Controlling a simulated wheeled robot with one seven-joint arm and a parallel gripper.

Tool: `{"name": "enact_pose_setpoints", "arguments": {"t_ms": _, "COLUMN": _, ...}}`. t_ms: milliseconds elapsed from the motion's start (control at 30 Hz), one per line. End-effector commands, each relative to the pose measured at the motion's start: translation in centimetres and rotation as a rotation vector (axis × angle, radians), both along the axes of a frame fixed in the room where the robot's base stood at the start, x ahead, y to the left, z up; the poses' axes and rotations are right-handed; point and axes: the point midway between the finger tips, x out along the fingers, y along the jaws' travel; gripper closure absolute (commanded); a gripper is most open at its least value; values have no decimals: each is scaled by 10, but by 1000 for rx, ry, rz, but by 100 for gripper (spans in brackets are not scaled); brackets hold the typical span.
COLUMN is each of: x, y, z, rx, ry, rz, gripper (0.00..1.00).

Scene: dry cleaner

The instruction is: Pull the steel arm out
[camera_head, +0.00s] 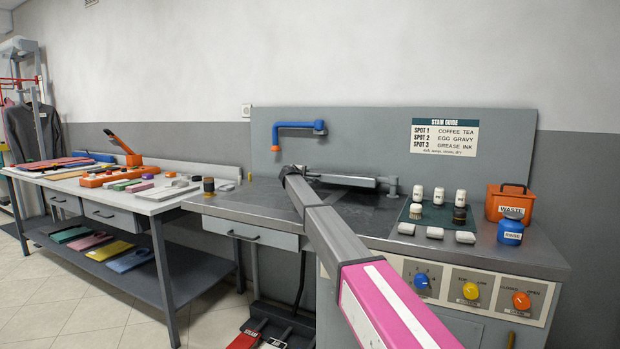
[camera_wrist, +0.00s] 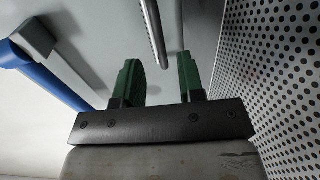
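The steel arm (camera_head: 345,180) is a grey bar lying low over the dark spotting table (camera_head: 375,212), joined to a round post at its right end. In the wrist view, a slim metal bar with a rounded end (camera_wrist: 153,28) shows at the top, between the lines of my fingers; it looks like part of the steel arm. My gripper (camera_wrist: 158,62) has two green fingers set apart with nothing between their pads. I cannot tell how far the bar lies beyond the tips. In the head view my own arm hides the gripper and part of the table.
A blue pipe (camera_head: 298,126) sticks out from the back panel above the table and shows at the left in the wrist view. A perforated surface (camera_wrist: 280,80) is close on the right there. White-capped bottles, an orange waste box (camera_head: 508,203) and a blue rinse bottle (camera_head: 511,231) stand at right.

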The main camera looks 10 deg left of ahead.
Motion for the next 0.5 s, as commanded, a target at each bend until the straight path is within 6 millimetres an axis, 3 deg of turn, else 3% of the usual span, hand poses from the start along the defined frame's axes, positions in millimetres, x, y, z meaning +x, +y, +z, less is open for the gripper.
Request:
{"name": "enact_pose_setpoints", "arguments": {"t_ms": 33, "x": 13, "y": -3, "z": -2, "rx": 0, "ry": 0, "rz": -1, "gripper": 64}}
{"name": "enact_pose_setpoints", "arguments": {"t_ms": 200, "x": 39, "y": -12, "z": -8, "rx": 0, "ry": 0, "rz": 0, "gripper": 64}}
{"name": "enact_pose_setpoints", "arguments": {"t_ms": 500, "x": 55, "y": -20, "z": -13, "rx": 0, "ry": 0, "rz": 0, "gripper": 64}}
